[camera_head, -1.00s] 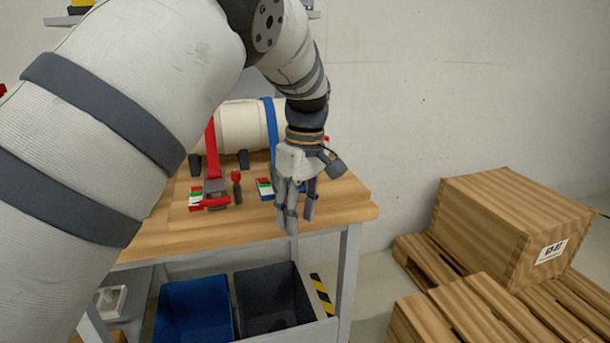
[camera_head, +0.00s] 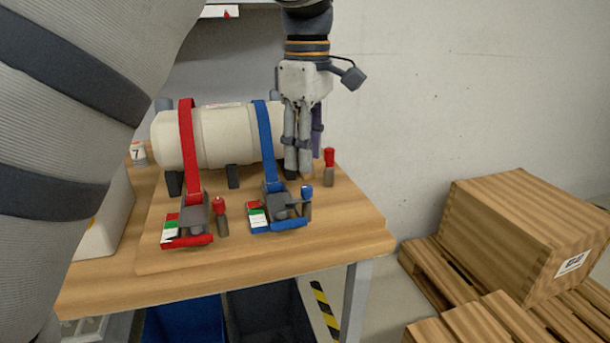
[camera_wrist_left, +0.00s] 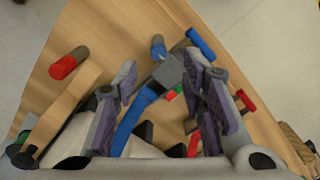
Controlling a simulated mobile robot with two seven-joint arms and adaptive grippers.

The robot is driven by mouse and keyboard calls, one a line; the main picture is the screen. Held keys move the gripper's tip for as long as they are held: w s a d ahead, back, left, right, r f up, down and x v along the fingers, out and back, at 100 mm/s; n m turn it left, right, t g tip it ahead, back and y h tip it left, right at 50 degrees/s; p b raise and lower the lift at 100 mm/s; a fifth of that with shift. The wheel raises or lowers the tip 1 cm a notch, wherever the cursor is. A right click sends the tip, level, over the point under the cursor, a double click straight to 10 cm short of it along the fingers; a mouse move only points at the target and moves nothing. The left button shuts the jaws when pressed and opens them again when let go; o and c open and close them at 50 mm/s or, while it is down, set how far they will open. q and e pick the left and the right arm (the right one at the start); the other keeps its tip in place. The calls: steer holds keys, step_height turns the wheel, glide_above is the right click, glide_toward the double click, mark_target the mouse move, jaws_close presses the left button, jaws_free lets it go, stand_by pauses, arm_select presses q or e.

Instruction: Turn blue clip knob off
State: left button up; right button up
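The blue clip (camera_head: 285,225) sits on the wooden board at the end of a blue strap (camera_head: 265,145). Its knob (camera_head: 306,192), a small grey post with a blue cap, stands at the clip's right side. The knob (camera_wrist_left: 157,44) also shows in the left wrist view, beyond the fingertips. A red, green and white indicator strip (camera_head: 257,217) lies at the clip's left. My left gripper (camera_head: 298,174) points down above and behind the clip, apart from the knob. Its fingers are spread and empty, with the strap below between them in the wrist view. My right gripper is out of view.
A white cylinder (camera_head: 225,137) lies under both straps. A red clip (camera_head: 188,240) with a red-capped knob (camera_head: 220,205) is to the left. Another red-capped post (camera_head: 329,158) stands right of my gripper. A wooden crate (camera_head: 510,225) sits on pallets at right.

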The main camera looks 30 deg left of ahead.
mark_target(307, 187)
arm_select(q)
step_height(307, 187, down, 6)
steer(key=shift+a+r, duration=0.1)
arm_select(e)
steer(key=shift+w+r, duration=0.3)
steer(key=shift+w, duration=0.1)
arm_select(q)
steer(key=shift+w, duration=0.1)
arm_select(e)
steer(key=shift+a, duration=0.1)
arm_select(q)
jaws_close()
